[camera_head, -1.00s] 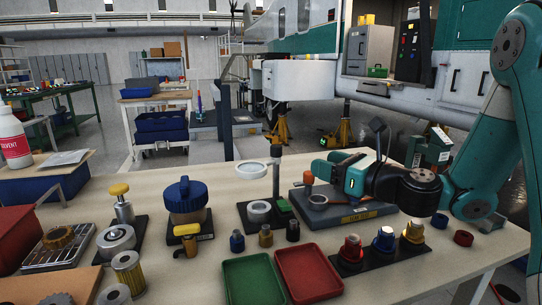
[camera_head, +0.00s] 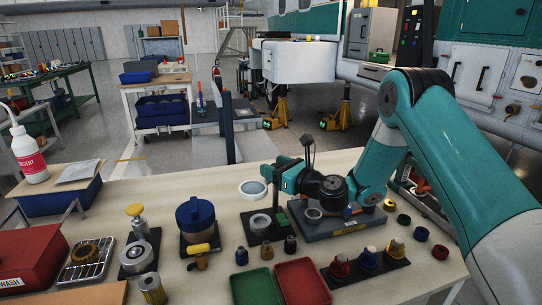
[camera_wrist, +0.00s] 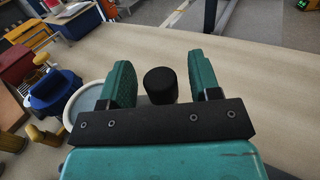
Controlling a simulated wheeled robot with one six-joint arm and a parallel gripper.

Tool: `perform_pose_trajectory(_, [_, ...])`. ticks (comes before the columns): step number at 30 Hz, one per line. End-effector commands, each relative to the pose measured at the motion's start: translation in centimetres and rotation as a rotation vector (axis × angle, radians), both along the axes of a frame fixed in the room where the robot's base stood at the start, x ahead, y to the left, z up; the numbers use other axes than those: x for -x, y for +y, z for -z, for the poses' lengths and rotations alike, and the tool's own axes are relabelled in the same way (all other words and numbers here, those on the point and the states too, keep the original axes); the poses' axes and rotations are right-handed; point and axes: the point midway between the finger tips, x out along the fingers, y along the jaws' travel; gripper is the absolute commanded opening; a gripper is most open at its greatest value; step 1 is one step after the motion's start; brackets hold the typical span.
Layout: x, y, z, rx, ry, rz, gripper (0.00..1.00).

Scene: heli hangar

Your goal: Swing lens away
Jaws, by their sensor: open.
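The magnifier lens (camera_head: 253,188) is a round pale disc in a white rim. It sticks out to the left, over a dark stand base (camera_head: 250,238) with a white ring (camera_head: 260,223) on it. My gripper (camera_head: 268,172) is at the top of the stand's post, which it mostly hides in the head view. In the wrist view my gripper (camera_wrist: 161,86) is open, with the black post top (camera_wrist: 160,85) between its fingers and a gap on each side. The lens rim (camera_wrist: 85,98) shows partly behind the left finger.
A blue-lidded jar (camera_head: 196,220) and a yellow-topped device (camera_head: 136,230) stand to the left. Green (camera_head: 257,287) and red (camera_head: 301,282) trays lie in front. A grey block (camera_head: 345,226) is close on the right. Bare table lies behind the stand.

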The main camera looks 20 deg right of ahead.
Motion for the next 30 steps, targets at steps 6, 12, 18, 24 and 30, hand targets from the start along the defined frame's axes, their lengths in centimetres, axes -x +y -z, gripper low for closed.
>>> perform_pose_trajectory(6, [-1.4, 0.8, 0.0, -0.001, 0.0, 0.001, 0.57])
perform_pose_trajectory(12, [-1.5, 0.8, 0.1, -0.001, 0.001, 0.002, 0.57])
perform_pose_trajectory(18, [-1.4, 0.8, 0.1, -0.001, 0.001, 0.002, 0.27])
perform_pose_trajectory(24, [-1.4, 0.8, 0.0, -0.001, 0.001, 0.002, 0.0])
perform_pose_trajectory(30, [-1.5, -0.2, 0.0, -0.002, 0.001, 0.033, 0.0])
